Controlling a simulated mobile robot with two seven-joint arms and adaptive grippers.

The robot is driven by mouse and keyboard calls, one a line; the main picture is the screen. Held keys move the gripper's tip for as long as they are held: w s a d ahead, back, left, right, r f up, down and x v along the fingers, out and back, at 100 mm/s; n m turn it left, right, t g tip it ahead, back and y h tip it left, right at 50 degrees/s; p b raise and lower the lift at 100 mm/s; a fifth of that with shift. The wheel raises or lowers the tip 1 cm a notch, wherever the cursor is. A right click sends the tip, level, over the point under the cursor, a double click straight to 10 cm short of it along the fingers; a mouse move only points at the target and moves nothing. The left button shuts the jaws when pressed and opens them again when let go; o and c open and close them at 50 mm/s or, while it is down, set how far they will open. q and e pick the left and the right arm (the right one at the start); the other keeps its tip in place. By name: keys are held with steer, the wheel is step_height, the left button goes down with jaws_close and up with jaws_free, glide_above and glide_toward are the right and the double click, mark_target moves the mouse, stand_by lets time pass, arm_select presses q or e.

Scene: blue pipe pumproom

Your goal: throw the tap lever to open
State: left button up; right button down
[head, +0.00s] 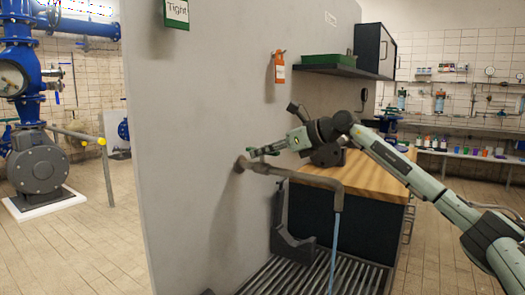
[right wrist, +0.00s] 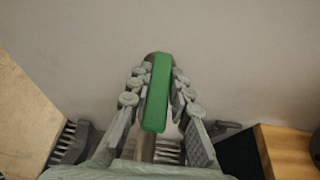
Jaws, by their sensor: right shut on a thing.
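The tap (head: 310,179) is a grey-brown pipe that comes out of the grey wall panel and bends down at its right end. A thin light-blue vertical line (head: 335,245), like water, hangs below its spout. The green tap lever (right wrist: 157,95) lies between the fingers of my right gripper (head: 264,151), which is shut on it. In the head view the lever is small and mostly hidden by the fingers, just above the pipe near the wall. In the right wrist view it points roughly lengthwise along the gripper. My left gripper is not in view.
A slatted metal drain grate (head: 318,277) lies below the tap, with a grey bracket (head: 290,238) on the wall above it. A wooden-topped counter (head: 372,178) stands to the right. A shelf (head: 345,71) and an orange tag (head: 279,70) are higher up.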

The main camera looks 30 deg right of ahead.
steer(key=c, duration=1.4)
jaws_free()
steer(key=v, duration=1)
steer(key=shift+s+d, duration=0.2)
steer(key=shift+s, duration=0.2)
steer(key=shift+s+d+r, duration=0.2)
steer(key=shift+s+r, duration=0.1)
steer(key=shift+s, duration=0.15)
